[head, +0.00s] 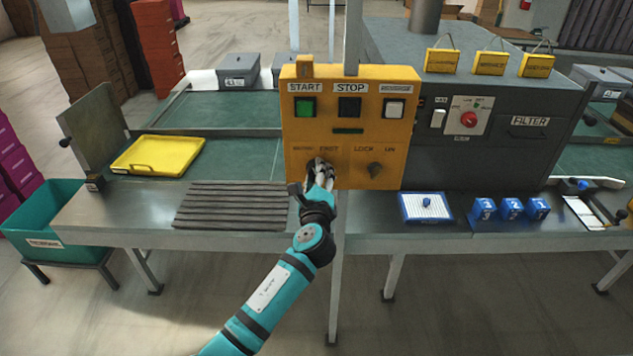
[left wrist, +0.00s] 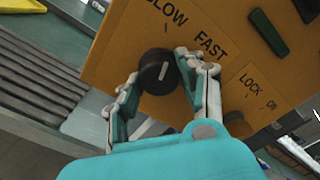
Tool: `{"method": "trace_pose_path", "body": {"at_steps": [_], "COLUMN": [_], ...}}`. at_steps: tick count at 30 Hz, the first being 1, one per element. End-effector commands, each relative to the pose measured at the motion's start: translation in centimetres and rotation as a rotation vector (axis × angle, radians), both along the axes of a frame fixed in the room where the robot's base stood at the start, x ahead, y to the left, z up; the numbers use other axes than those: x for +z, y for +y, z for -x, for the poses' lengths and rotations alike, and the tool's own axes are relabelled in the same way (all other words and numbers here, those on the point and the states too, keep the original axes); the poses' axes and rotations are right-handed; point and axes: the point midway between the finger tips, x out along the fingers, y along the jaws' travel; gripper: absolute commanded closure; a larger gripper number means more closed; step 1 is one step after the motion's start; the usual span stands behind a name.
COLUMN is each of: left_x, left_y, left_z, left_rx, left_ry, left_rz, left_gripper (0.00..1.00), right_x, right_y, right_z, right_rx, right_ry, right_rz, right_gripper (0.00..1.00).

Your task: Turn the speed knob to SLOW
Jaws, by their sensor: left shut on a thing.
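The speed knob (left wrist: 157,70) is a round black knob with a white pointer line, on the orange control panel (head: 345,145) below the words SLOW and FAST. In the left wrist view its line points roughly up between the two words; I cannot tell its exact setting. My left gripper (head: 319,166) is at the knob, with one finger on each side of it. In the left wrist view the gripper (left wrist: 160,82) is shut on the knob. In the head view the fingers hide most of the knob. My right gripper is not in view.
A LOCK/ON knob (head: 375,170) sits right of the gripper. Green START (head: 305,107), black STOP (head: 349,107) and white (head: 394,108) buttons are above. A dark box with a red knob (head: 468,119) stands right. A yellow tray (head: 158,155) lies left.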

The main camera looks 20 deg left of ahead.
Motion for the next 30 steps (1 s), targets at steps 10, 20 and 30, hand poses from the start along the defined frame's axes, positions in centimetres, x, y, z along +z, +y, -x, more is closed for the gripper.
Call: {"method": "trace_pose_path", "body": {"at_steps": [10,20,30], "left_x": [-0.2,-0.1,-0.1], "left_y": [0.0,-0.1,-0.1], "left_z": [0.0,0.0,0.0], "left_rx": [0.001,0.0,0.0], "left_ry": [-0.061,-0.083,-0.085], "left_rz": [0.218,0.3,0.308], "left_gripper": [0.93,0.93,0.93], "right_x": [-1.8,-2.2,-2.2], "right_y": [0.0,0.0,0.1], "right_z": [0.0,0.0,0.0], "right_rx": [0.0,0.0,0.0], "right_ry": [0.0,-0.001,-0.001], "right_rz": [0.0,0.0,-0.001], "right_gripper": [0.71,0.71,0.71]}}
